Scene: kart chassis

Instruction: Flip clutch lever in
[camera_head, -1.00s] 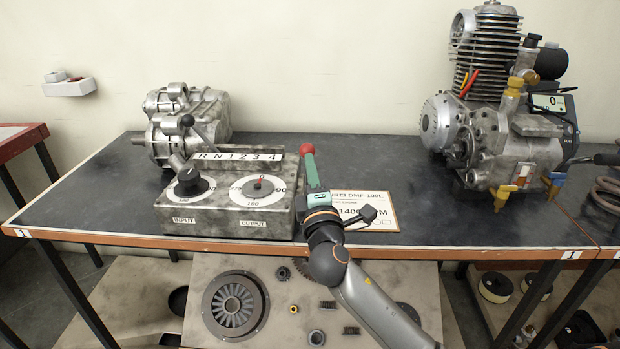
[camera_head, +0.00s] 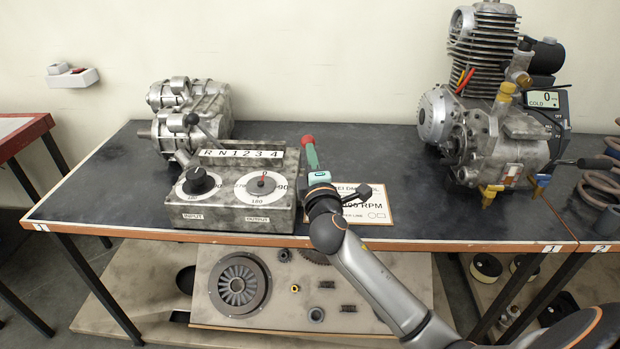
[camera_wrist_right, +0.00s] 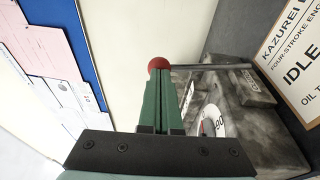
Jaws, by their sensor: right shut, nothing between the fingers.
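A red ball knob (camera_head: 307,140) shows at the right end of the control box (camera_head: 230,215); I take it as the clutch lever's knob. My right gripper (camera_head: 313,160) has green fingers, closed together, with their tips right at the knob. In the right wrist view, the red knob (camera_wrist_right: 158,64) shows just beyond the tips of the shut fingers (camera_wrist_right: 160,100). A thin grey bar runs right from beside the knob there. I cannot tell whether the fingers touch it. Most of the lever is hidden. My left gripper is not in view.
The box carries INPUT and OUTPUT dials and a gear plate (camera_head: 242,153). A metal gearbox (camera_head: 195,105) stands behind it. A paper sign (camera_head: 375,208) lies right of the gripper. An engine (camera_head: 490,110) stands at the right; the middle of the table (camera_head: 375,150) is clear.

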